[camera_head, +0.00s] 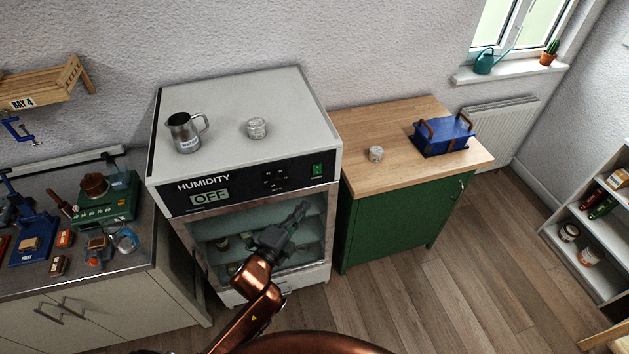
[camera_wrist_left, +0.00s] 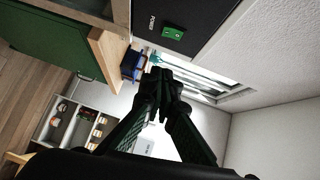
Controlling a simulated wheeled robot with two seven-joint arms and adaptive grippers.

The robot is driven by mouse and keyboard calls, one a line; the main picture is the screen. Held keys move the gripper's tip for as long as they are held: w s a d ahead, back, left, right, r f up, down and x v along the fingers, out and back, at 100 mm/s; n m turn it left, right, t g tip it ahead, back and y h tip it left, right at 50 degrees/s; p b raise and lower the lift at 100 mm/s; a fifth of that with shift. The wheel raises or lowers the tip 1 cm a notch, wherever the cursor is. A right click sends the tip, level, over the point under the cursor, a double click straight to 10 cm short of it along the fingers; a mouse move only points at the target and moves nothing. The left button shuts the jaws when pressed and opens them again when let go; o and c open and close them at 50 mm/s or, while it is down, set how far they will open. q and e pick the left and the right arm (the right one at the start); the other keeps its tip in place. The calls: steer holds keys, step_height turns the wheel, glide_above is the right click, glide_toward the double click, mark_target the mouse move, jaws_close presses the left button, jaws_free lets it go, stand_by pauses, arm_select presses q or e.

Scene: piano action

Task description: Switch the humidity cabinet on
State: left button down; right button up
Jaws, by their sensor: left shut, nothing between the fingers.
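The humidity cabinet (camera_head: 245,90) stands against the wall, white on top with a black front panel. Its display (camera_head: 209,198) reads OFF. A green power switch (camera_head: 317,169) sits at the right end of the panel. It also shows, with the word POWER beside it, at the top of the left wrist view (camera_wrist_left: 173,32). My left gripper (camera_head: 302,208) is shut and empty, in front of the glass door, below the switch in the picture. In the left wrist view its fingertips (camera_wrist_left: 160,75) are together, apart from the switch. My right gripper is not in view.
A metal jug (camera_head: 185,132) and a glass jar (camera_head: 257,128) stand on the cabinet. A green cupboard (camera_head: 392,225) with a wooden top is to the right, bearing a blue box (camera_head: 443,135) and a small jar (camera_head: 376,154). A cluttered workbench (camera_head: 150,235) is left.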

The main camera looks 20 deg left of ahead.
arm_select(q)
steer(key=shift+w, duration=0.1)
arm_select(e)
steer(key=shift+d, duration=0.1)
arm_select(q)
glide_toward(321, 173)
steer(key=w+d, duration=0.2)
steer(key=d, duration=0.1)
steer(key=w+a, duration=0.2)
steer(key=w, duration=0.1)
steer(key=shift+w+f, duration=0.2)
steer(key=shift+w, duration=0.1)
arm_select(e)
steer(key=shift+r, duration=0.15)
